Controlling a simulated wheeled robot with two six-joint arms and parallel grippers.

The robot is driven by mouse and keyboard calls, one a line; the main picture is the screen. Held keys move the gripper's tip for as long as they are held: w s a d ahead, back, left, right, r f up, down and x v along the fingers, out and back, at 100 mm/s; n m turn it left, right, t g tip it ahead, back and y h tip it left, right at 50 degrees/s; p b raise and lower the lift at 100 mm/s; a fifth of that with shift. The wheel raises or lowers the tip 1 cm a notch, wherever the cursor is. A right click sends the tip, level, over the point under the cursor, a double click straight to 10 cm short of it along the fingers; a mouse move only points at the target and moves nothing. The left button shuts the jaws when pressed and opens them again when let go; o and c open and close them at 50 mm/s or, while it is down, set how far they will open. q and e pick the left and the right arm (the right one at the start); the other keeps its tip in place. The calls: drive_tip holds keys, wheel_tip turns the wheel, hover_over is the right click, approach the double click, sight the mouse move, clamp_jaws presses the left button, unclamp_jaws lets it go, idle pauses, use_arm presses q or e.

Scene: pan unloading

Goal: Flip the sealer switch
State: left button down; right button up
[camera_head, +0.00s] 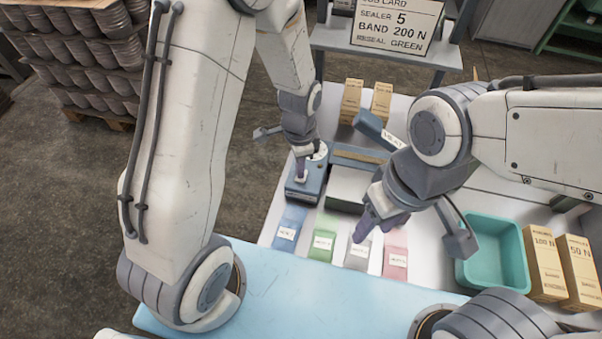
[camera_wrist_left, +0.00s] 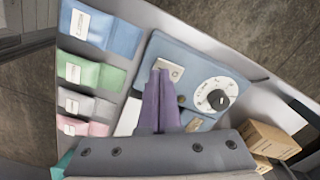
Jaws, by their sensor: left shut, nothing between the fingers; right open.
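The blue sealer box (camera_head: 306,188) stands on the bench, left of centre in the head view. In the left wrist view the sealer box (camera_wrist_left: 172,46) shows a round white dial (camera_wrist_left: 216,95) with a black knob and a pale switch plate (camera_wrist_left: 171,71). My left gripper (camera_head: 301,176) is shut and empty, pointing down at the switch plate. In the wrist view its purple fingertips (camera_wrist_left: 160,74) cover part of the plate; I cannot tell whether they touch it. My right gripper (camera_head: 363,230) is open above the grey packet, its fingers partly hidden.
Blue (camera_head: 289,226), green (camera_head: 323,240), grey (camera_head: 357,252) and pink (camera_head: 396,258) packets lie in a row before the sealer. A teal bin (camera_head: 495,250) and cartons (camera_head: 543,262) stand at right. A sign (camera_head: 396,22) reading "SEALER 5" stands at the back.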

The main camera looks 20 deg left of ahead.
use_arm(q)
drive_tip(key=shift+f+b, duration=0.7)
drive_tip(key=shift+f, duration=0.2)
idle(0.4)
drive_tip(key=shift+r, duration=0.15)
wheel_tip(320, 180, up, 7)
drive_tip(key=p, duration=0.6)
idle(0.5)
drive_tip(key=shift+s+d, duration=0.1)
drive_tip(key=shift+d, duration=0.05)
drive_tip(key=s+d+r+n+b, duration=0.2)
drive_tip(key=s+d+r+b, duration=0.1)
drive_tip(key=s, duration=0.6)
drive_tip(key=s+d+r+n+h+b, duration=0.1)
drive_tip(key=s+d+r+b, duration=0.3)
drive_tip(key=s, duration=0.5)
drive_tip(key=shift+s+n+b, duration=0.35)
drive_tip(key=shift+n+b, duration=0.2)
drive_tip(key=shift+n, duration=0.35)
